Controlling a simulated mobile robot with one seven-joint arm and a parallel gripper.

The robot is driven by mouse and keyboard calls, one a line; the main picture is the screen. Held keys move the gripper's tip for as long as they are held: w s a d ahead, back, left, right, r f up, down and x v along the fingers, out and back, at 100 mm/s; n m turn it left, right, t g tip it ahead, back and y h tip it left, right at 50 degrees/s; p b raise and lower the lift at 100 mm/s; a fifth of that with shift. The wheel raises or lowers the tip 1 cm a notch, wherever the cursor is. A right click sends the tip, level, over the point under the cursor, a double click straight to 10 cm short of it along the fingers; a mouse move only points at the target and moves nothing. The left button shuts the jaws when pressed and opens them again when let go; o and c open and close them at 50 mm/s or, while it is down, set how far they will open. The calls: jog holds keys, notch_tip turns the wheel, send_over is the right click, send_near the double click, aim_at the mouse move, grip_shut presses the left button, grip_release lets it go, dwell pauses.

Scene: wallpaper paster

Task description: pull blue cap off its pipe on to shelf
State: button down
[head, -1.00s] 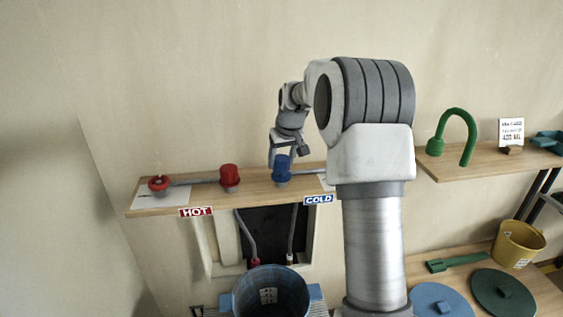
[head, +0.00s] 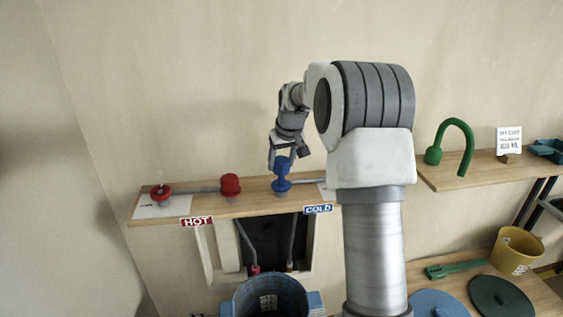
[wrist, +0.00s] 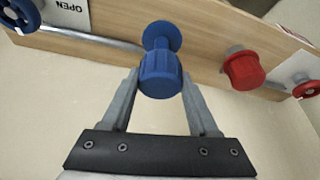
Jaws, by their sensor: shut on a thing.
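In the wrist view the ribbed cap (wrist: 160,76) sits between the two fingertips of my gripper (wrist: 161,82). A blue collar (wrist: 161,36) shows behind it at the shelf, with a narrower blue neck between them. The pipe end inside is hidden, and I cannot tell how far the cap is off it.
A red cap (head: 231,184) and a red valve wheel (head: 160,192) are to the left on the shelf. A blue bucket (head: 270,299) stands below. A green curved pipe (head: 458,124) is on the right shelf. Bare shelf shows between the caps.

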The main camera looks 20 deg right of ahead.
aim_at(279, 157)
jog(key=shift+r+p, duration=1.5)
jog(key=shift+r, duration=0.55)
jog(key=shift+f, duration=0.1)
